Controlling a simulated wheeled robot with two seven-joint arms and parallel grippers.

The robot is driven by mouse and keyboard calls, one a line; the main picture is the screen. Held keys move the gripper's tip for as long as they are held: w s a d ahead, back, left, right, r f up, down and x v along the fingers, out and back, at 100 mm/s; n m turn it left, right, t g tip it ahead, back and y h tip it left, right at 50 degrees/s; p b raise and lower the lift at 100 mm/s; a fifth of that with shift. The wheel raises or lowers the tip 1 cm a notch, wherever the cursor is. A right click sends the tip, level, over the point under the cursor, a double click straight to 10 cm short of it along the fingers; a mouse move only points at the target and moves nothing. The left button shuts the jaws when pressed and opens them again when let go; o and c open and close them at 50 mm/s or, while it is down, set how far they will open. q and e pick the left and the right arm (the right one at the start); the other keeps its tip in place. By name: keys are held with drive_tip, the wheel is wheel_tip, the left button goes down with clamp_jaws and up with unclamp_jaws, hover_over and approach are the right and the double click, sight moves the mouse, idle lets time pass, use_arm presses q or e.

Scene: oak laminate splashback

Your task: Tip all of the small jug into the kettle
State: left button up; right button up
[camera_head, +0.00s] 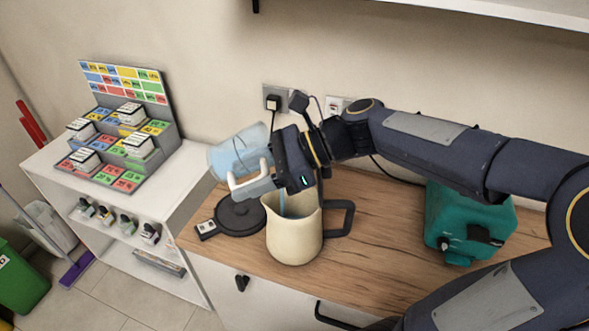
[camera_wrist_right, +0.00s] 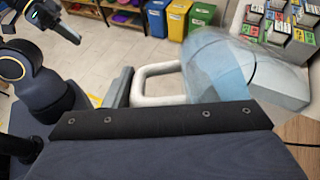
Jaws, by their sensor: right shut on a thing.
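The small jug (camera_head: 231,153) is clear and bluish with a pale handle. A thin bluish streak shows at the kettle's mouth, below the gripper. The jug's contents are hard to make out. A dark arm part, seemingly my left gripper (camera_wrist_right: 60,22), shows small in the wrist view.
A round dark base (camera_head: 240,216) lies left of the kettle, with a small tag (camera_head: 206,229) beside it. A teal appliance (camera_head: 468,220) stands at the right. A white shelf unit (camera_head: 185,185) with a coloured display stand (camera_head: 125,120) is at the left. Sockets are on the wall behind.

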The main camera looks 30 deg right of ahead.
sight(265, 166)
drive_tip(key=shift+r+y+b, duration=0.15)
drive_tip(key=shift+y+b, duration=0.35)
drive_tip(key=shift+b, duration=0.45)
drive_tip(key=shift+s+d+r+t+y+b, duration=0.25)
drive_tip(key=shift+d+y+b, duration=0.15)
drive_tip(key=shift+d, duration=0.1)
drive_tip(key=shift+s+d+r+t+y+b, duration=0.1)
drive_tip(key=shift+d+r+t+y+b, duration=0.1)
drive_tip(key=shift+d+y+b, duration=0.2)
drive_tip(key=shift+s+d+r+t+y+b, duration=0.1)
drive_tip(key=shift+d+r+t+y+b, duration=0.15)
drive_tip(key=shift+y+b, duration=0.3)
drive_tip(key=shift+d+r+t+y+b, duration=0.15)
drive_tip(key=shift+r+y+b, duration=0.1)
drive_tip(key=shift+y+b, duration=0.25)
idle(0.9)
drive_tip(key=p, duration=0.1)
drive_tip(key=h+p, duration=0.1)
drive_tip(key=shift+a+r+g+p, duration=0.2)
drive_tip(key=shift+r+g+p, duration=0.15)
drive_tip(key=shift+r, duration=0.05)
drive_tip(key=w+a+f+g+h+p, duration=0.2)
drive_tip(key=a+f+g+h+p, duration=0.3)
drive_tip(key=h+p, duration=0.9)
wheel_tip(265, 166, down, 5)
drive_tip(key=shift+w+a+r+g+h+p, duration=0.15)
drive_tip(key=shift+w+a+g+h+p, duration=0.2)
drive_tip(key=shift+a+h, duration=0.75)
